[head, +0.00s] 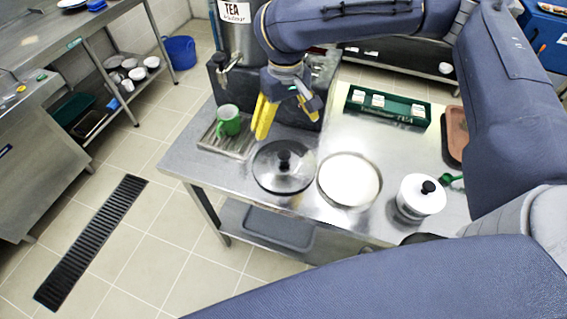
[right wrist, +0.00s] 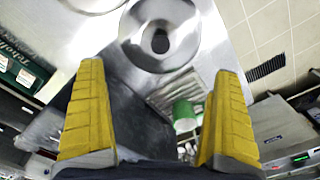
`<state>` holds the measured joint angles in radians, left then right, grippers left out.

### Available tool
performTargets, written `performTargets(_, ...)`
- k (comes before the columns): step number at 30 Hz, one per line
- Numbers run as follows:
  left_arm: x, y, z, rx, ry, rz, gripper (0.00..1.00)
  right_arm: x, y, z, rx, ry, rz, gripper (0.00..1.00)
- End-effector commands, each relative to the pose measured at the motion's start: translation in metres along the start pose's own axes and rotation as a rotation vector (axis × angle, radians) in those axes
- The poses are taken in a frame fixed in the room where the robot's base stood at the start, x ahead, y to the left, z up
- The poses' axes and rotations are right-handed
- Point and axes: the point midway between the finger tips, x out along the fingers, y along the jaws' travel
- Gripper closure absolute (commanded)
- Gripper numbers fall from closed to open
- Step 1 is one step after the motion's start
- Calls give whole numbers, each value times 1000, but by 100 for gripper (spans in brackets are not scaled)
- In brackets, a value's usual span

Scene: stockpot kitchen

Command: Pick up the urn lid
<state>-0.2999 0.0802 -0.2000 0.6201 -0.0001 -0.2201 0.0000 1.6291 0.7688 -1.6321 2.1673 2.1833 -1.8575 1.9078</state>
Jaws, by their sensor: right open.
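The urn lid (head: 270,178) is a round, shiny steel lid with a black knob. It lies flat on the steel table, between the drip tray and a round pale disc. In the right wrist view the lid (right wrist: 186,38) is at the top middle, its knob just beyond the fingertips. My right gripper (head: 262,122) has yellow fingers and hangs above the table behind the lid, apart from it. In the right wrist view the gripper (right wrist: 159,68) is open and empty. The tea urn (head: 238,38) stands behind on a dark block. My left gripper is not in view.
A green mug (head: 229,118) stands on the drip tray (head: 238,148), left of the lid. Right of it are the pale disc (head: 349,180), a white pot with a black knob (head: 421,198) and a green box of packets (head: 388,106). The table's front edge is close.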

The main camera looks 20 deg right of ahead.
Motion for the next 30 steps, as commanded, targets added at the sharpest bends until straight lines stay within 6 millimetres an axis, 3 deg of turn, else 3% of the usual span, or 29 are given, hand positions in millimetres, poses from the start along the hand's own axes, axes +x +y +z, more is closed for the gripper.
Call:
performTargets(18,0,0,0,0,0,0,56,82,-1,0,1,-2,-3,0)
performTargets(30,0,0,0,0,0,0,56,100,-1,0,1,1,-2,0)
